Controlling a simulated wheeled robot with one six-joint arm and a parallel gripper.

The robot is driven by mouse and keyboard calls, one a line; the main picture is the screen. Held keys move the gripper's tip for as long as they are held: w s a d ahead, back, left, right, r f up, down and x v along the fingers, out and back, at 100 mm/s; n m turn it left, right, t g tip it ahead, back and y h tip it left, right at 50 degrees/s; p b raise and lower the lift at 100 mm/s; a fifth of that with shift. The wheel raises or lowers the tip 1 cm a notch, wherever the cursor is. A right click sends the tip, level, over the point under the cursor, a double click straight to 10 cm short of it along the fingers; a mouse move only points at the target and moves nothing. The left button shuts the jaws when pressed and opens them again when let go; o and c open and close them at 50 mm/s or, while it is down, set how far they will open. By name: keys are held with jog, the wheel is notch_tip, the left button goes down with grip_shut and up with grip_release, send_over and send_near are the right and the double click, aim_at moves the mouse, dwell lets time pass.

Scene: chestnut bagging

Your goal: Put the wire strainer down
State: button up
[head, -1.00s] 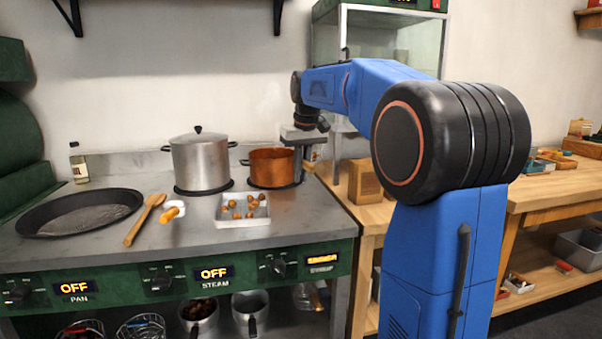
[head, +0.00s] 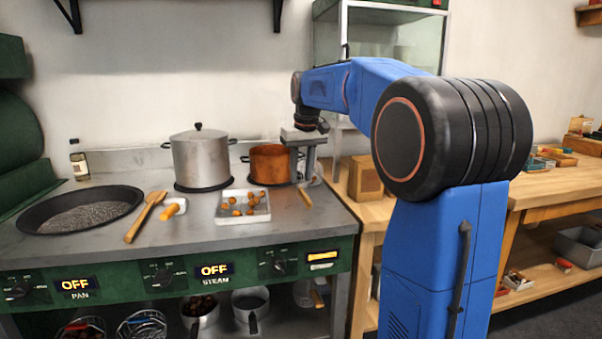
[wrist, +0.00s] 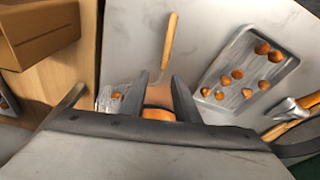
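The wire strainer's wooden handle (head: 305,197) appears to lie on the steel counter, right of the chestnut tray. The handle also shows in the wrist view (wrist: 169,45), pointing away from the fingers. Its head is not clearly visible, and a small mesh-like patch (wrist: 113,96) beside the left finger cannot be identified for sure. My gripper (head: 305,165) points down just right of the copper pot (head: 270,165).
A white tray with chestnuts (head: 224,217) lies left of the handle. A lidded steel pot (head: 200,158), a dark round pan (head: 80,210) and a wooden spoon (head: 146,217) are further left.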

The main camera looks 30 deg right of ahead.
jog(key=v, duration=1.3)
jog(key=shift+a, duration=0.1)
jog(key=s+a+f+t, duration=0.1)
jog(key=s+a+f, duration=0.45)
jog(key=s, duration=0.25)
jog(key=s+a+f, duration=0.4)
jog(key=s+f, duration=0.2)
jog(key=s, duration=0.3)
jog(key=s+a+f, duration=0.2)
jog(key=s+f, duration=0.6)
jog(key=f, duration=0.2)
jog(key=s+a+f+n+t, duration=0.1)
jog(key=s+a+f, duration=0.1)
jog(key=s+f, duration=0.6)
notch_tip(320, 180, down, 3)
jog(key=shift+s+r, duration=0.1)
jog(key=shift+s, duration=0.25)
jog(key=shift+o, duration=0.2)
